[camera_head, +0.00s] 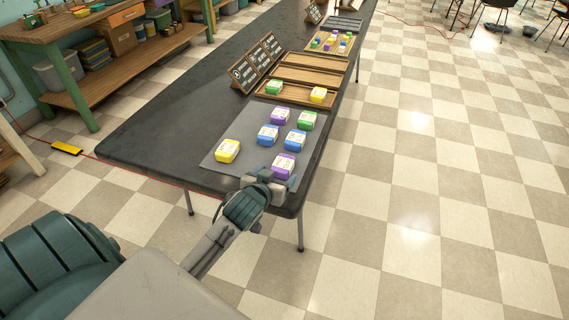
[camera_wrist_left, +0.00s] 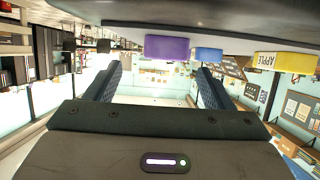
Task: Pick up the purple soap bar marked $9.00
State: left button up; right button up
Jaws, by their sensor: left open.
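A purple soap bar (camera_head: 284,167) with a pale label lies at the near end of a grey mat (camera_head: 228,178) on the dark table. A second purple soap bar (camera_head: 280,115) lies farther back on the mat. My left gripper (camera_head: 270,180) is at the table's near end, just in front of the nearer purple bar. In the left wrist view, which looks upside down, a purple bar (camera_wrist_left: 166,47) shows ahead between the open, empty fingers (camera_wrist_left: 158,78). My right gripper is not in view.
Two blue bars (camera_head: 267,135), a green bar (camera_head: 307,121) and a yellow bar (camera_head: 227,151) share the mat. Behind are wooden trays (camera_head: 310,77), some with soaps, and chalkboard signs (camera_head: 244,74). The table's left side (camera_head: 165,135) is clear.

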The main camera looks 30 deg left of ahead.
aim_at(281, 166)
pick_arm(q)
jog(key=x, duration=0.2)
jog(key=shift+w+a+f, duration=0.15)
jog(key=shift+w, duration=0.15)
jog(key=shift+a+p+x, duration=0.15)
jog(key=shift+p+x, duration=0.05)
jog(key=shift+x, duration=1)
jog(key=shift+a+p+x, duration=0.1)
jog(key=shift+p+x, duration=0.05)
jog(key=shift+x, duration=1)
jog(key=c, duration=1.1)
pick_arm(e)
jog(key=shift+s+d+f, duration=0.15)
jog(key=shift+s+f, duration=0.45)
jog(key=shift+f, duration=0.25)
